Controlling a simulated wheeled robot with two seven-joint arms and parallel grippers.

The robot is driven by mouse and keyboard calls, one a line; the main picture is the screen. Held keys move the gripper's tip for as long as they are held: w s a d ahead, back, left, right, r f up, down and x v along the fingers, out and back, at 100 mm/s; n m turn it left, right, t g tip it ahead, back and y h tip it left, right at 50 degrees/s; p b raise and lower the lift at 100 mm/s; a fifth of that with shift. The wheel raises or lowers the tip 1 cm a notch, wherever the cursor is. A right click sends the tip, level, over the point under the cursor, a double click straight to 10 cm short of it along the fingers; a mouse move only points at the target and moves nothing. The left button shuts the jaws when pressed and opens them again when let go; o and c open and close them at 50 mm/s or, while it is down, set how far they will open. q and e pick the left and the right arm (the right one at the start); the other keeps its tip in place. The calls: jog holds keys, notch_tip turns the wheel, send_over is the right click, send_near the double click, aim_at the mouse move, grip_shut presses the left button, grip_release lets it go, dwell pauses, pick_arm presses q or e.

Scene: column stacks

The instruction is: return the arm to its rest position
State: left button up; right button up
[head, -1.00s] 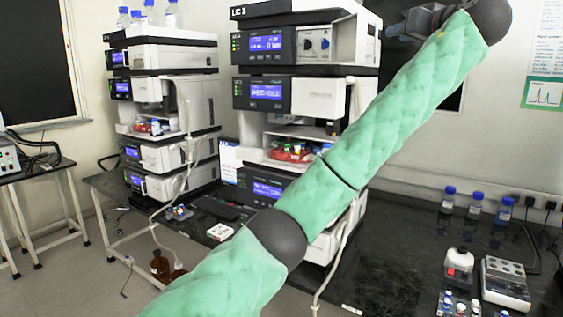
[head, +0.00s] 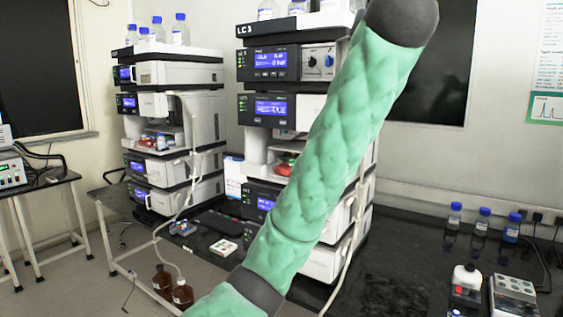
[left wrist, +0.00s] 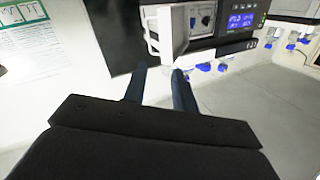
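My left arm (head: 335,145), in a green quilted sleeve with dark joints, rises from the bottom middle to the top edge of the head view. Its gripper is beyond the top of that view. In the left wrist view my left gripper (left wrist: 160,85) shows two dark blue fingers standing apart, with nothing held between them. Beyond the fingertips are the white door and dark front of an instrument module (left wrist: 195,20). My right gripper is in neither view.
The arm crosses in front of the LC 3 stack (head: 268,65). Another column stack (head: 170,75) stands to its left. Brown bottles (head: 182,293) are low left.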

pick_arm(q)
jog(key=w+a+f+n+g, duration=0.1)
jog(key=a+f, duration=0.6)
jog(key=f, duration=0.5)
jog(key=a+f+g, duration=0.2)
jog(key=a+f, duration=0.4)
jog(key=f, duration=0.6)
jog(key=w+a+f+n+g, duration=0.1)
jog(key=a+f, duration=0.6)
jog(key=f, duration=0.5)
jog(key=s+a+f+n+g+y, duration=0.15)
jog(key=s+a+f, duration=0.4)
jog(key=f, duration=0.75)
jog(key=s+a+f+g, duration=0.35)
jog(key=s+f, duration=0.25)
jog(key=f, duration=0.8)
jog(key=s+a+f+g, duration=0.2)
jog(key=s+f+g, duration=0.1)
jog(key=s+f, duration=1)
jog(key=s+a+f+g+y, duration=0.1)
jog(key=s+a+f+g, duration=0.2)
jog(key=s+f, duration=1)
jog(key=s, duration=0.3)
jog(key=shift+g, duration=0.4)
